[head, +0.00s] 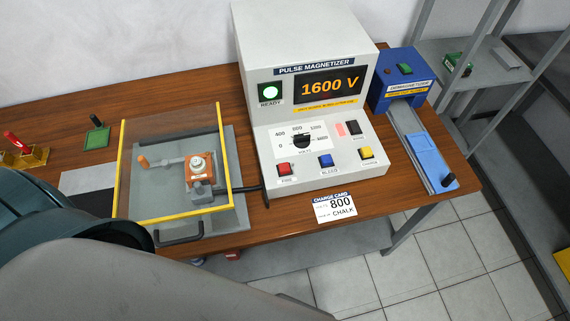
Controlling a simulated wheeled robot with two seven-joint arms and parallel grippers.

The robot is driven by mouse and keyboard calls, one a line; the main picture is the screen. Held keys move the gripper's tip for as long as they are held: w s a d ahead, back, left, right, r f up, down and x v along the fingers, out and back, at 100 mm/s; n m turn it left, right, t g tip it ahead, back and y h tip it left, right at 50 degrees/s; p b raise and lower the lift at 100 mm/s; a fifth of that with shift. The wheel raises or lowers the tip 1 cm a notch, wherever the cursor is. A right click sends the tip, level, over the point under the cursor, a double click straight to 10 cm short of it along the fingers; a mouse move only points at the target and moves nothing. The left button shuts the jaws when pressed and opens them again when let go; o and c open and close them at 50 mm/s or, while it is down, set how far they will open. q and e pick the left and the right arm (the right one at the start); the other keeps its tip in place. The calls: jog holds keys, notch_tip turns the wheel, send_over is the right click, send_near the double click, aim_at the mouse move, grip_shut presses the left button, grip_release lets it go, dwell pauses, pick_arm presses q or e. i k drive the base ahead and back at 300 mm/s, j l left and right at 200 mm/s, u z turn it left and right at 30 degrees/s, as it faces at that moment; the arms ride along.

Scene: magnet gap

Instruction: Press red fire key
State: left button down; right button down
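The red fire key (284,169) sits at the left of the lower row on the pulse magnetizer (315,192), a white box with a sloped front panel. A blue key (325,160) labelled BLEED and a yellow key (366,153) are to its right. The display (330,87) reads 1600 V, and the READY lamp (270,92) is lit pale green. A dial (303,140) is above the keys. Neither gripper is in view. Nothing visible touches the red key.
A clear-walled, yellow-edged guard (122,165) stands left, around an orange-and-metal fixture (200,184). A blue device (398,82) with a slide is right. My arm covers the lower left.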

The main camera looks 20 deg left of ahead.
aim_at(284, 167)
jog(key=i+l, duration=0.1)
jog(key=l, duration=0.3)
jog(key=i+l, duration=0.1)
jog(key=l, duration=0.25)
jog(key=i+l, duration=0.1)
jog(key=l, duration=0.7)
jog(key=u, duration=1.8)
jog(key=i+l, duration=0.05)
jog(key=l, duration=0.05)
